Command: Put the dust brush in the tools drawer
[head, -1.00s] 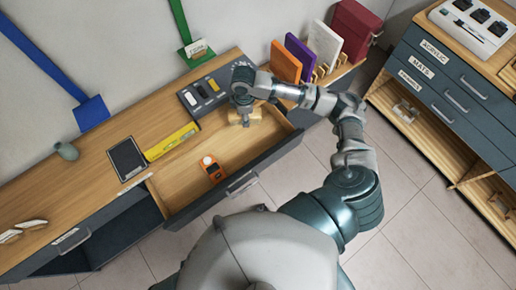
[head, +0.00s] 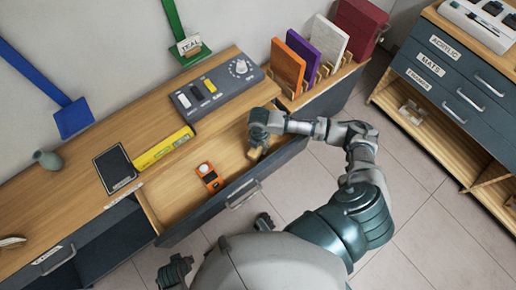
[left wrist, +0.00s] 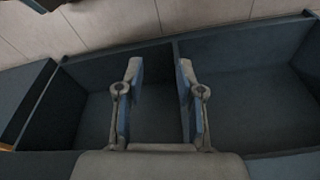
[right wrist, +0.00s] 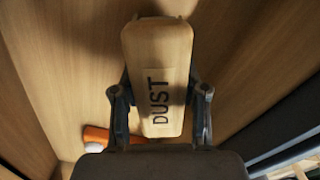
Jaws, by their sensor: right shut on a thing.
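The dust brush (right wrist: 157,75) is a pale wooden block marked DUST, and part of it shows under my wrist in the head view (head: 255,153). My right gripper (right wrist: 160,100) is shut on it, with one finger on each side. It holds the brush over the right part of an open, wood-floored drawer (head: 215,207). I cannot tell whether the brush touches the drawer floor. The drawer's own label is not readable. My left gripper (left wrist: 157,80) is open and empty above a dark, divided compartment (left wrist: 255,85).
An orange device (head: 209,177) lies in the drawer, left of the brush. A yellow box (head: 163,148), a black tablet (head: 116,168) and a grey switch panel (head: 213,90) lie on the counter. Upright boards (head: 288,65) stand in a rack behind. A labelled cabinet (head: 460,75) stands at the right.

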